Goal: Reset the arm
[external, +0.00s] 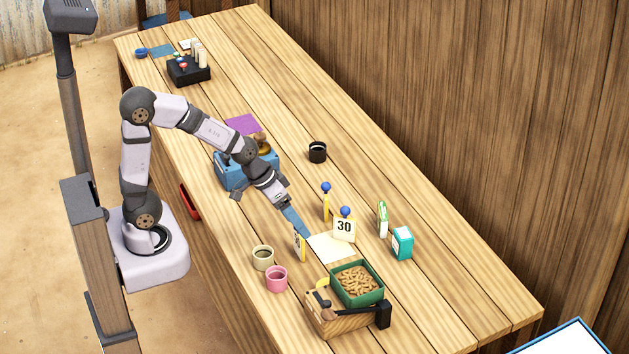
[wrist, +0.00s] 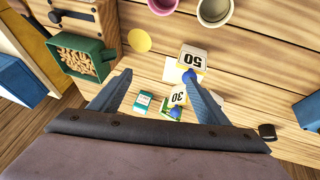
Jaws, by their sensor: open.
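My gripper (external: 302,231) hangs low over the wooden table, its blue fingers pointing down and to the right in the external view. In the wrist view my gripper (wrist: 158,74) has its two fingers spread, with nothing held between them. My arm stretches out from its base over the blue box (external: 233,171). The fingers are close to the yellow-edged "50" sign (external: 299,245) and the white paper sheet (external: 331,247); I cannot tell whether they touch. The "50" sign (wrist: 193,58) also shows near the right fingertip in the wrist view.
A "30" sign (external: 344,230), a blue-topped yellow stand (external: 326,201), a green-white packet (external: 382,219) and a teal box (external: 402,243) stand to the right. Beige (external: 263,258) and pink (external: 276,279) cups and a green tray (external: 378,293) are nearer. A black cup (external: 318,152) stands farther back.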

